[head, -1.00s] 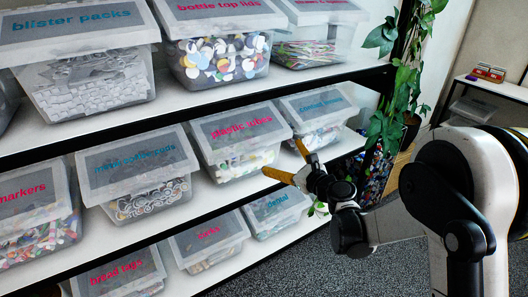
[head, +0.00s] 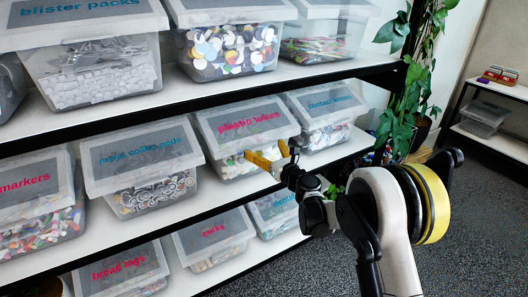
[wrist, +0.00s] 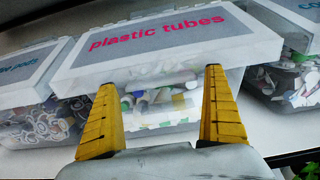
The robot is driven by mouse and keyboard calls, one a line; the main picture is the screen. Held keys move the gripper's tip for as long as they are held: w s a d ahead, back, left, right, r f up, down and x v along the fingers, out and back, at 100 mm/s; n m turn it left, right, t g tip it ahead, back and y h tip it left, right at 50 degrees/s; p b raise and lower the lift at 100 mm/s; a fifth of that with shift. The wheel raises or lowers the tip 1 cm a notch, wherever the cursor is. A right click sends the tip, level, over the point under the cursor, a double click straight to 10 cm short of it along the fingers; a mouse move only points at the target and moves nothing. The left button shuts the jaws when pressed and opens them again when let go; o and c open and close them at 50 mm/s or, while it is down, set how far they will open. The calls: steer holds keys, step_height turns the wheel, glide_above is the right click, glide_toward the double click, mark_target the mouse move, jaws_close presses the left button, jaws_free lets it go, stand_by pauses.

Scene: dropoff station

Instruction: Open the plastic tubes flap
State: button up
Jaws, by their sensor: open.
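The plastic tubes bin (head: 234,167) stands on the middle shelf, a clear box with a grey-panelled white flap (head: 245,122) lettered in pink. The flap is down. In the wrist view the flap (wrist: 160,40) spans the upper middle, and mixed tubes show through the bin's front (wrist: 160,103) below it. My gripper (head: 266,154) is open, its yellow fingers pointing at the bin's front just below the flap's front edge. In the wrist view the two fingertips (wrist: 160,78) are wide apart with nothing between them. I cannot tell whether they touch the bin.
The contact lenses bin (head: 325,120) stands close on the right and a blue-lettered bin (head: 142,170) close on the left. The upper shelf edge (head: 230,98) runs above the flap. A plant (head: 405,100) hangs at the shelf's right end.

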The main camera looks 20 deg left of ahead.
steer(key=shift+w+a, duration=0.15)
steer(key=shift+c, duration=0.3)
steer(key=c, duration=1.2)
step_height(320, 180, up, 8)
steer(key=s+d+g+h+p, duration=0.1)
steer(key=g+h+p, duration=0.1)
steer(key=p, duration=0.6)
steer(key=shift+s+d+r+g+h, duration=0.2)
steer(key=shift+d+r+g+h, duration=0.1)
steer(key=shift+h, duration=0.5)
step_height(320, 180, up, 5)
steer(key=p, duration=0.3)
steer(key=shift+w+a+r, duration=0.1)
steer(key=shift+w+a, duration=0.05)
steer(key=shift+w+a+r+p, duration=0.1)
steer(key=shift+r+p, duration=0.1)
steer(key=shift+r, duration=0.2)
steer(key=shift+w+a+r+p, duration=0.1)
steer(key=shift+r+p, duration=0.1)
steer(key=shift+r, duration=0.2)
